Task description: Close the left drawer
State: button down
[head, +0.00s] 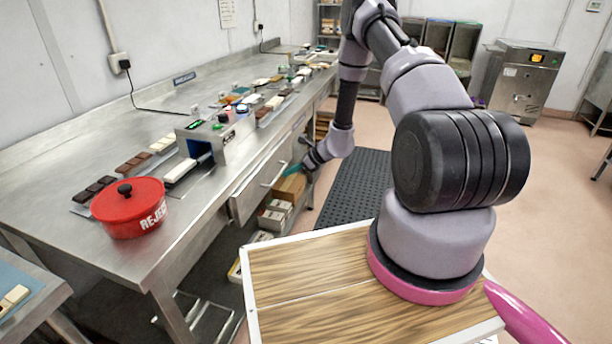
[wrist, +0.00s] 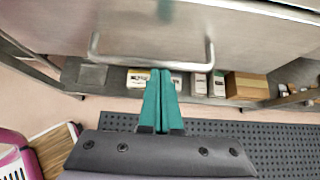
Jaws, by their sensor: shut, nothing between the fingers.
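The left drawer (head: 258,187) is a steel drawer under the long steel bench, with a bar handle on its front. In the wrist view the drawer front (wrist: 200,22) fills the top, and its handle (wrist: 150,54) runs across the middle. How far the drawer stands out is hard to tell. My gripper (head: 289,169) is in front of the drawer, near the handle. In the wrist view its teal fingers (wrist: 160,72) are shut together and empty, with their tips just below the handle bar in the picture. I cannot tell whether they touch it.
Boxes (head: 272,219) sit on a shelf below the drawer. A black mat (head: 352,190) lies on the floor. Open floor is at the right.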

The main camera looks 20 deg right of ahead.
jog(key=shift+w+a, duration=0.45)
jog(key=shift+a, duration=0.2)
jog(key=shift+w+a, duration=0.45)
jog(key=shift+a, duration=0.2)
jog(key=shift+a+r, duration=0.1)
jog(key=shift+r, duration=0.05)
